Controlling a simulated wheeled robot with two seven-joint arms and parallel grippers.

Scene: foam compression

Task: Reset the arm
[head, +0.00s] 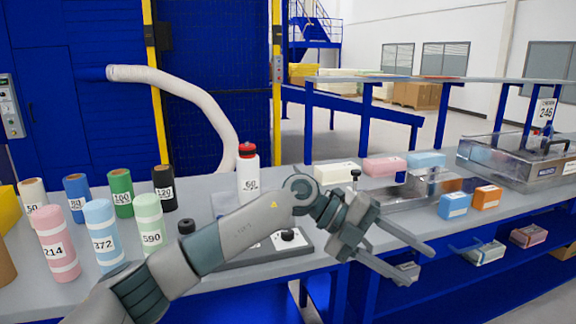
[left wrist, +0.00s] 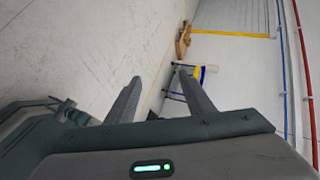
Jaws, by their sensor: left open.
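My left arm (head: 220,235) reaches from the bottom left across the front of the workbench. Its left gripper (head: 421,265) is open, with two long grey fingers apart and nothing between them. It is in front of the bench's front edge, pointing to the lower right. In the left wrist view the left gripper (left wrist: 158,78) also shows spread and empty, facing a pale floor and wall far off. My right gripper is in neither view.
On the bench (head: 330,178) stand several numbered cylinders (head: 100,230), a white bottle (head: 248,168) with a red cap, and a black-topped device (head: 285,240) partly behind my arm. Foam blocks (head: 454,205) and a metal machine (head: 520,160) are right. More blocks (head: 528,236) sit on the lower shelf.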

